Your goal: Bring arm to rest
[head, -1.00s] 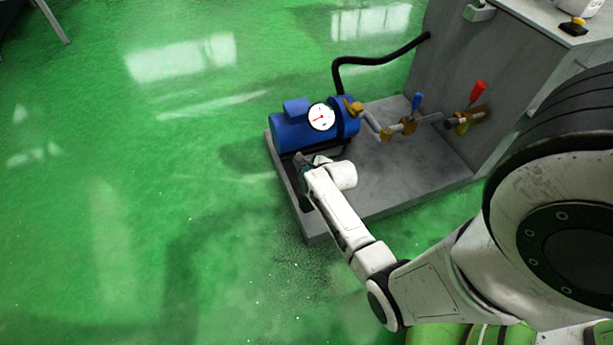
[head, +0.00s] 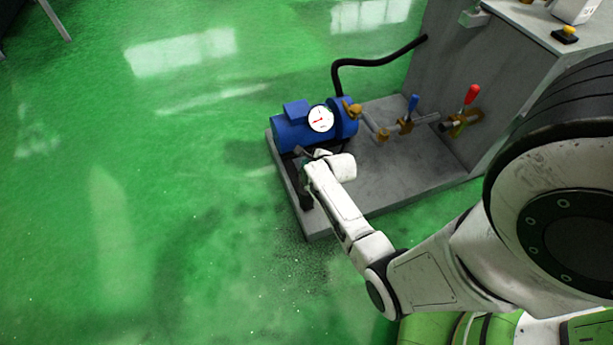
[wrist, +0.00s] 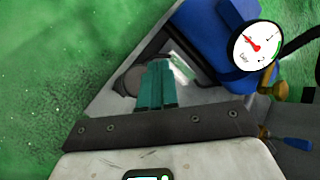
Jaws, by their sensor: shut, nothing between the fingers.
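My gripper's teal fingers (wrist: 157,84) are together and empty in the wrist view, pointing toward the grey pump base plate. In the head view my arm reaches from the lower right to the near left corner of that plate. There my gripper (head: 304,158) is small, dark and partly hidden by my wrist, just in front of the blue pump. I cannot tell its exact gap to the pump or plate.
The blue pump (head: 290,132) with a white dial gauge (head: 321,119) stands on the grey plate (head: 400,185). A blue-handled valve (head: 413,103) and a red-handled valve (head: 471,95) are to its right, beside the grey cabinet (head: 465,60). Green floor (head: 130,200) at left is clear.

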